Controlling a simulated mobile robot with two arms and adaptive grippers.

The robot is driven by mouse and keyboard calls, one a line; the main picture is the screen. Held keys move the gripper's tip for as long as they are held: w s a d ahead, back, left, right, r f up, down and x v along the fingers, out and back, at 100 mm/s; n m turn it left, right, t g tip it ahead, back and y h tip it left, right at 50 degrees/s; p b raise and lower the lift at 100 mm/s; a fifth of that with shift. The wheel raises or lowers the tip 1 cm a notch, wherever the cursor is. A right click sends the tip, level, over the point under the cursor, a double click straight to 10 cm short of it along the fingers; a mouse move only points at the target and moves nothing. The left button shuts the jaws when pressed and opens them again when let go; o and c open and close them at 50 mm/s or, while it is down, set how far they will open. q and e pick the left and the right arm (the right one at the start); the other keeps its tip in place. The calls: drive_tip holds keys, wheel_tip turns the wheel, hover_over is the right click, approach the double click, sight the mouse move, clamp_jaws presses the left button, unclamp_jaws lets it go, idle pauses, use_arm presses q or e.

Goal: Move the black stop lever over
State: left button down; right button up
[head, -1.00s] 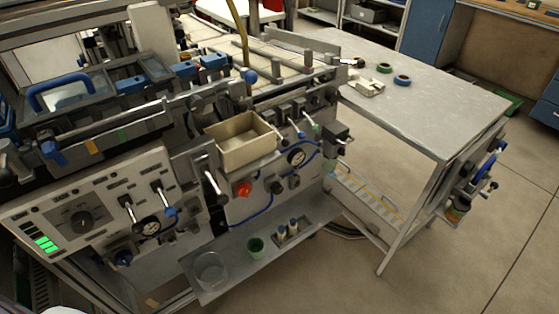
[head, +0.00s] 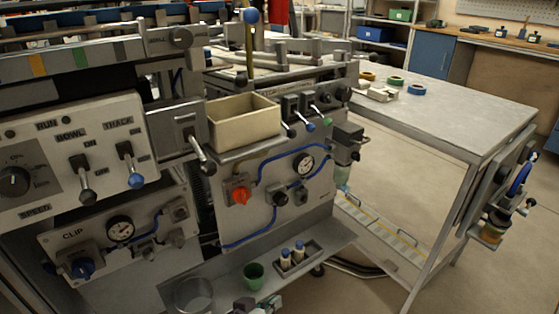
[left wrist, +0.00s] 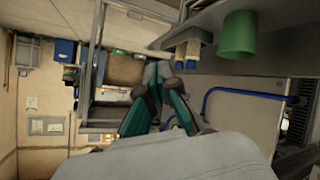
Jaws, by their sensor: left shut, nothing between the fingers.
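A lever with a dark knob (head: 208,166), which I take for the black stop lever, sticks out of a slotted grey plate (head: 165,128) left of the beige bin in the head view. Its knob points down and right. My left gripper (head: 258,305) just shows at the bottom edge of the head view, well below the lever and near the green cup. In the left wrist view its teal fingers (left wrist: 158,72) are together with nothing between them. The lever is not seen in the wrist view. My right gripper is not seen.
The switch panel (head: 60,140) is left of the lever, the beige bin (head: 243,137) right of it. A grey table (head: 470,112) is at right.

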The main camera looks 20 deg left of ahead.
use_arm(q)
drive_tip(key=w+d+r+n+t+h, duration=0.2)
drive_tip(key=w+r+t, duration=0.2)
drive_tip(key=w+r, duration=0.15)
drive_tip(key=n+t+y, duration=0.1)
drive_tip(key=n+t, duration=0.9)
drive_tip(key=t, duration=0.2)
approach(285, 127)
drive_tip(key=x, duration=0.5)
drive_tip(key=shift+d+b, duration=0.2)
drive_tip(key=shift+b, duration=0.15)
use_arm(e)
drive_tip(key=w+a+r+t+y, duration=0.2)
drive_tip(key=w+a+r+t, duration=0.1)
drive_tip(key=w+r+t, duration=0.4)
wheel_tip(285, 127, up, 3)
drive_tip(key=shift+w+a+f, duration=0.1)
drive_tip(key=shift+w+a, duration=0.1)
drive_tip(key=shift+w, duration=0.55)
